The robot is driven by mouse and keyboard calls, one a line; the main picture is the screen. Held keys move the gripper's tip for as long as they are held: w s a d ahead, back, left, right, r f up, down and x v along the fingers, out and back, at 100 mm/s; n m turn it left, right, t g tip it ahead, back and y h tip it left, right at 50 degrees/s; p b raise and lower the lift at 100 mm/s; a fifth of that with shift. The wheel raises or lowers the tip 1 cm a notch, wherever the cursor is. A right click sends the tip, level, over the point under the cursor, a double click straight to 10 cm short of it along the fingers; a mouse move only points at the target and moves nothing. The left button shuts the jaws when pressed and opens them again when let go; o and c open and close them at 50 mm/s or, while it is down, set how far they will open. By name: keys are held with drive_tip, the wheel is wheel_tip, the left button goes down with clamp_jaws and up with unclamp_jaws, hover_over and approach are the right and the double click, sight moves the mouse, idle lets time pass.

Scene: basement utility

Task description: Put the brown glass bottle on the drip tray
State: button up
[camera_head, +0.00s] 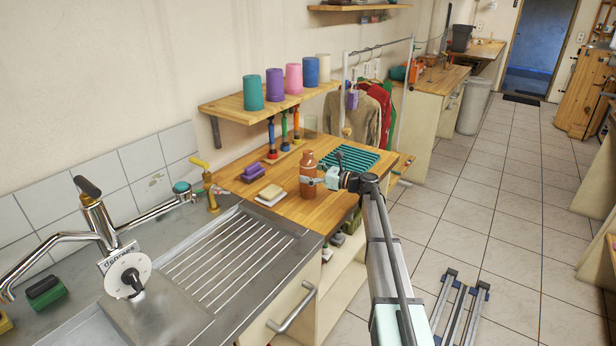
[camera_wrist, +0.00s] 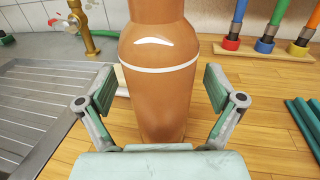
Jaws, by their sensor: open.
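The brown glass bottle (camera_head: 307,176) stands upright on the wooden counter, and it fills the middle of the wrist view (camera_wrist: 158,75). My gripper (camera_head: 318,181) is at the bottle's side. In the wrist view my gripper (camera_wrist: 160,92) is open, with one finger on each side of the bottle's body and a visible gap at the right. The bottle's base is partly hidden by the gripper's palm. The drip tray appears to be the teal ribbed rack (camera_head: 350,157) lying on the counter just behind the bottle; its edge shows in the wrist view (camera_wrist: 304,125).
A purple sponge (camera_head: 254,171) and a cream block (camera_head: 270,194) lie left of the bottle. Screwdrivers in a wooden holder (camera_head: 284,152) stand behind it. The metal sink drainer (camera_head: 230,255) is at the left.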

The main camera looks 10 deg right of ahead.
drive_tip(key=c, duration=1.5)
drive_tip(key=shift+o, duration=0.2)
drive_tip(key=shift+r, duration=0.1)
